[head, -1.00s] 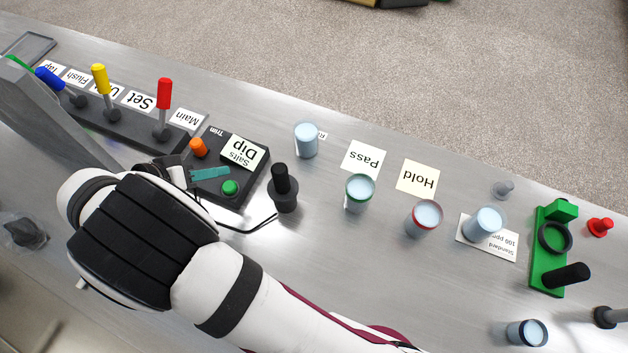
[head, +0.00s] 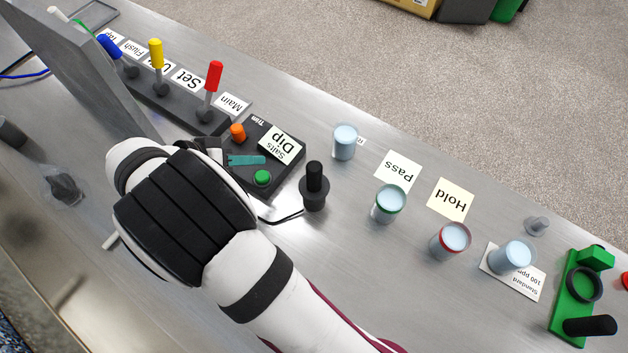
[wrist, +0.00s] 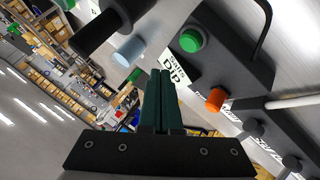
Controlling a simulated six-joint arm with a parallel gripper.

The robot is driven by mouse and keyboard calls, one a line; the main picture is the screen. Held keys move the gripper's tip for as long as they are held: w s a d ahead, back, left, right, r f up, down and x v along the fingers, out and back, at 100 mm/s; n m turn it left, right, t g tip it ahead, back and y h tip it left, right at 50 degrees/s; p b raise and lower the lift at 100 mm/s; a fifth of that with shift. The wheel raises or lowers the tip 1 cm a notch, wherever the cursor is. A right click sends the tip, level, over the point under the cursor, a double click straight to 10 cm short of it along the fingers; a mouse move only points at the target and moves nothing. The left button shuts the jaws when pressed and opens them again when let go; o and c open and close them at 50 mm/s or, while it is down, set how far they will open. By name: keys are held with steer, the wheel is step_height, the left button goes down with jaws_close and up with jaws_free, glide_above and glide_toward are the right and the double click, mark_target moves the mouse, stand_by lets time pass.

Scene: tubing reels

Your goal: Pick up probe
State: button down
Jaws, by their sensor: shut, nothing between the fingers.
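The probe appears to be the black upright handle (head: 314,178) in a round black holder, with a black cable running left from its base. A dark cylinder (wrist: 100,28) at the upper left of the wrist view looks like the same thing. My gripper (head: 262,160) has teal fingers pressed together, holding nothing. It is left of the probe and apart from it, over the black "Dip" meter box (head: 288,173). In the wrist view, the shut fingers (wrist: 161,75) point up the picture, below the box's green button (wrist: 191,40) and left of its orange knob (wrist: 216,98).
Liquid-filled cups stand to the right: one clear (head: 344,143), one green-rimmed (head: 389,204), one red-rimmed (head: 450,242), one on a "Standard" card (head: 512,256). A lever row (head: 180,105) and grey panel (head: 85,65) are at left. A green stand (head: 578,290) is far right.

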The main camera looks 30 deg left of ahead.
steer(key=shift+c, duration=2.1)
jaws_free()
